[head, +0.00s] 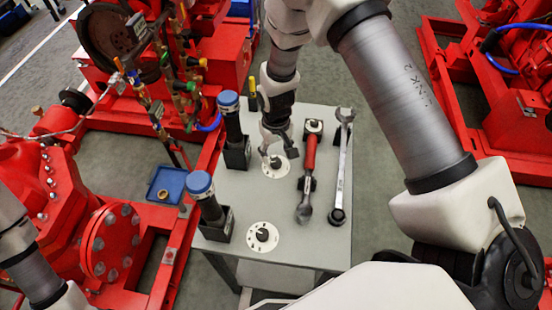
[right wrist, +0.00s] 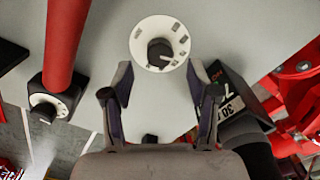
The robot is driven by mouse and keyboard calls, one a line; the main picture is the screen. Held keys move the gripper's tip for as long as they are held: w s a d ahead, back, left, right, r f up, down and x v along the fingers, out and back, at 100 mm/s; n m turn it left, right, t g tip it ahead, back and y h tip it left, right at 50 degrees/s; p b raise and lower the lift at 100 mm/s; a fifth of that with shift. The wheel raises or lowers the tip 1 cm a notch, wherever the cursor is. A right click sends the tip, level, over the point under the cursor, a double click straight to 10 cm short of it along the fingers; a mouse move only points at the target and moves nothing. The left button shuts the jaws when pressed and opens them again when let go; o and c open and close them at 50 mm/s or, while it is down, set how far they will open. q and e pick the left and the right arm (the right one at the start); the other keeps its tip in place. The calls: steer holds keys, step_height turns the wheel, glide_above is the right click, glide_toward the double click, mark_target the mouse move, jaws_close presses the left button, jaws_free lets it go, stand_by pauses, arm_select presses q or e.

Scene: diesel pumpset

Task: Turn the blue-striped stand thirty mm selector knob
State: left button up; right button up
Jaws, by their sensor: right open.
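The selector knob (right wrist: 159,51) is a small dark knob on a round white dial (right wrist: 144,50) with dark marks around its rim. In the head view this knob (head: 275,162) is on the far dial, beside a black stand (head: 237,156) holding a blue-capped cylinder (head: 229,101). The stand's label (right wrist: 233,100) reads 30 in the right wrist view. My right gripper (head: 279,147) is open and empty above the table, close to the dial; its fingers (right wrist: 160,93) are spread and the knob lies beyond them, apart. My left gripper is out of view.
A second dial with knob (head: 263,235) and blue-capped stand (head: 215,223) are nearer. Red pump machinery (head: 60,200) stands left; a blue tray (head: 167,184) is there.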

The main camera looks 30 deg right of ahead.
mark_target(276, 162)
step_height(276, 162, up, 7)
steer(key=shift+r, duration=0.2)
stand_by(0.3)
